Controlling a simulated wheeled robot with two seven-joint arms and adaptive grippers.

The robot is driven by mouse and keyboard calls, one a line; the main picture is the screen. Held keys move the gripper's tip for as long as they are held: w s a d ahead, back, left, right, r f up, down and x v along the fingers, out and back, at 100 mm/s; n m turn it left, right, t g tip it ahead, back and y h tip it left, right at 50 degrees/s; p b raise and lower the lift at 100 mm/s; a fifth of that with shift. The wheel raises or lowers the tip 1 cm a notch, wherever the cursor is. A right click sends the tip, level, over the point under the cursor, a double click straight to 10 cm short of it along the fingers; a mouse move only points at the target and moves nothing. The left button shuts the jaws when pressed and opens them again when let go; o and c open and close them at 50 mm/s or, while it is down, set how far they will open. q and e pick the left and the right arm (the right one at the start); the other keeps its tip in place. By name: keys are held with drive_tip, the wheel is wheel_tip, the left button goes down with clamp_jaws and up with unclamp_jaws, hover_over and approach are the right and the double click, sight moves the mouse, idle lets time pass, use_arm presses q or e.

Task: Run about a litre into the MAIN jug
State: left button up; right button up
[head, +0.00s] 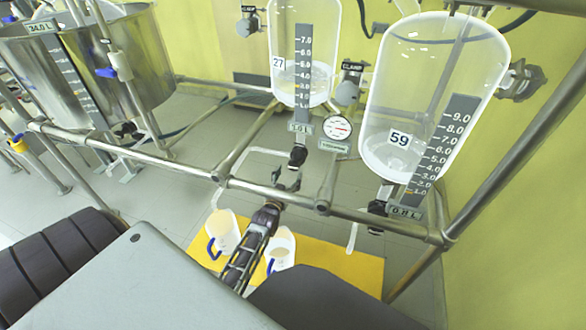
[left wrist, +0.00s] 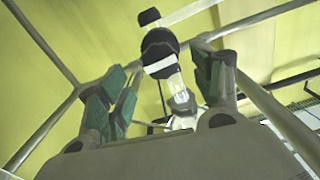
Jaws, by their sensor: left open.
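A glass vessel labelled 27 (head: 279,64) hangs in the upper middle of the head view, with liquid low inside. Its black drain valve (head: 297,157) is below it. Two white jugs with blue handles stand on a yellow mat (head: 342,262): a left jug (head: 223,230) and a right jug (head: 284,248), partly hidden by my arm. I cannot read which is MAIN. My left gripper (head: 268,212) is open, below the drain valve and above the jugs. In the left wrist view a dark valve with a clear tube (left wrist: 160,52) shows beyond the parted fingers (left wrist: 165,82).
A second glass vessel (head: 433,70), labelled 59, hangs at the right with its own black valve (head: 378,208). Steel rails (head: 290,195) cross in front of the vessels. A round gauge (head: 337,127) sits between them. A steel tank (head: 130,60) stands at the left.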

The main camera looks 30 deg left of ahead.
sight(293, 167)
use_arm(q)
drive_tip(key=shift+b+x, duration=0.45)
drive_tip(key=shift+x, duration=2.3)
use_arm(e)
drive_tip(key=shift+w+a+r+t, duration=0.1)
drive_tip(key=shift+w+r+t, duration=0.1)
drive_tip(key=shift+r, duration=0.4)
drive_tip(key=shift+w+a+r+t, duration=0.1)
drive_tip(key=shift+w+r, duration=0.05)
drive_tip(key=shift+r, duration=0.45)
drive_tip(key=shift+s+f, duration=0.1)
drive_tip(key=shift+s, duration=0.05)
